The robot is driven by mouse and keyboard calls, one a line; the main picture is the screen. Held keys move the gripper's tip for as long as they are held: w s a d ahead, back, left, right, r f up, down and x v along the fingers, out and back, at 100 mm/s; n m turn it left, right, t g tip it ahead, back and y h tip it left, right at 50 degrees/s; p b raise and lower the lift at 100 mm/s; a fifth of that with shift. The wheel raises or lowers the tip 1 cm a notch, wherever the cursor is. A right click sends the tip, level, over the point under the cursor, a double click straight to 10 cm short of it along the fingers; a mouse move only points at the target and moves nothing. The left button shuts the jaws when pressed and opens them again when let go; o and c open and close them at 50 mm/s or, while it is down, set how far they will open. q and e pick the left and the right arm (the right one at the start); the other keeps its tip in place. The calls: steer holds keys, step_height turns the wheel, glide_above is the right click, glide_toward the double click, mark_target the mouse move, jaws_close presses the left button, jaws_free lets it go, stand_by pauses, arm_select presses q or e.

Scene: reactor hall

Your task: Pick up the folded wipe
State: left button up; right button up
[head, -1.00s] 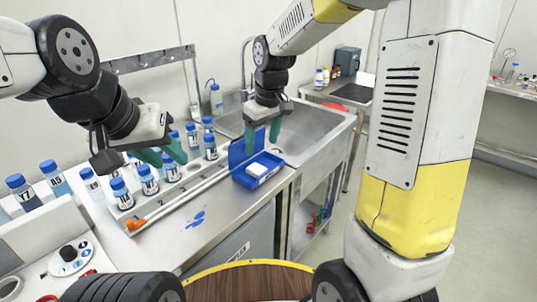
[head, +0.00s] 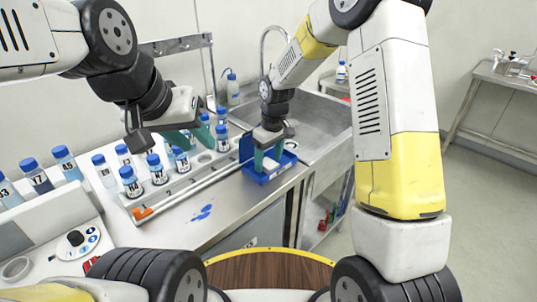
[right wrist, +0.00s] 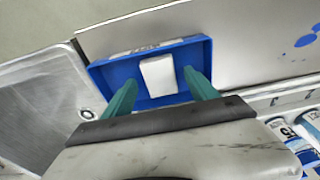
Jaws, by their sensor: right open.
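The folded wipe is a small white pad (right wrist: 158,76) lying in an open blue case (right wrist: 125,68) on the steel counter. In the head view the wipe (head: 270,165) is partly hidden by my right gripper (head: 268,158). My right gripper (right wrist: 160,78) is open, pointing down into the case. In the right wrist view its teal fingers stand on either side of the wipe, with a gap on each side. I cannot tell how far above the case floor the tips are. My left gripper (head: 192,136) is open and empty above the bottle rack (head: 182,190).
A steel sink (head: 318,125) lies just beyond the case. Several blue-capped bottles (head: 131,182) stand in and behind the rack on the left. A blue spill (head: 202,212) marks the counter in front. The counter around the spill is clear.

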mark_target(267, 162)
steer(key=shift+f, duration=0.35)
steer(key=c, duration=1.4)
steer(key=shift+r, duration=0.15)
steer(key=shift+r, duration=0.6)
step_height(267, 162, up, 2)
steer(key=shift+r, duration=0.25)
steer(key=s+a, duration=0.1)
steer(key=s, duration=0.4)
steer(key=s+a, duration=0.1)
steer(key=s, duration=0.4)
steer(key=s+a+r, duration=0.1)
steer(key=s, duration=0.4)
steer(key=shift+s+a, duration=0.25)
steer(key=shift+s, duration=0.05)
